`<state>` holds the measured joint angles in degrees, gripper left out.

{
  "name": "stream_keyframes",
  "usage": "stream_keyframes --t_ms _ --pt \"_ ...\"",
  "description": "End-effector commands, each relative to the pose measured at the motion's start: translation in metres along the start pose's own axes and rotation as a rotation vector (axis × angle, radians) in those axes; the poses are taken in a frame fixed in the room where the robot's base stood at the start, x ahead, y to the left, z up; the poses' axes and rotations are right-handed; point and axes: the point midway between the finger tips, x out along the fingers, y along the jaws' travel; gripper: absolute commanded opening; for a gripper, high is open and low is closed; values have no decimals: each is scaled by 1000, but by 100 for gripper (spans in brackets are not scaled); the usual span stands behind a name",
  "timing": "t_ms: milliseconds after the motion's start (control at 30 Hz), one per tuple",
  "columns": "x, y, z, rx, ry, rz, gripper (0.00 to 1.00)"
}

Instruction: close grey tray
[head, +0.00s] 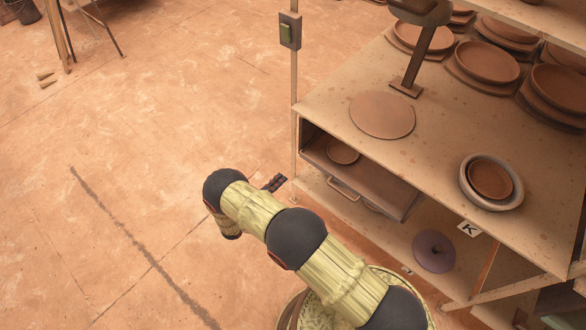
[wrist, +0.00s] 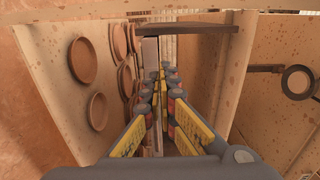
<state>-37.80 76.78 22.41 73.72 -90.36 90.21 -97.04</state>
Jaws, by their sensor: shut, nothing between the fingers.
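The grey tray (head: 385,187) is a drawer-like box under the bench top in the head view. It stands partly pulled out, with a pale handle (head: 342,190) on its front and a small brown dish (head: 342,152) inside. My gripper (head: 277,182) is to the left of the tray's front and handle, with a visible gap in the picture; the depth between them is hard to judge. Its fingers (wrist: 161,88) are together and empty in the wrist view. I cannot identify the tray surely in the wrist view.
The bench top (head: 330,100) holds a flat round disc (head: 382,115), a bowl (head: 491,180) and stacked plates (head: 487,62). A thin post with a switch box (head: 290,30) rises at the bench's left corner. A purple round object (head: 434,252) sits on the lower shelf.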

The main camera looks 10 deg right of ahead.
Motion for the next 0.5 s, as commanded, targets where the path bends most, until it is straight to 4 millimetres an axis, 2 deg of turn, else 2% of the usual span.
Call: stream_keyframes --t_ms 500 --pt "95 3 -2 -1 7 3 0"
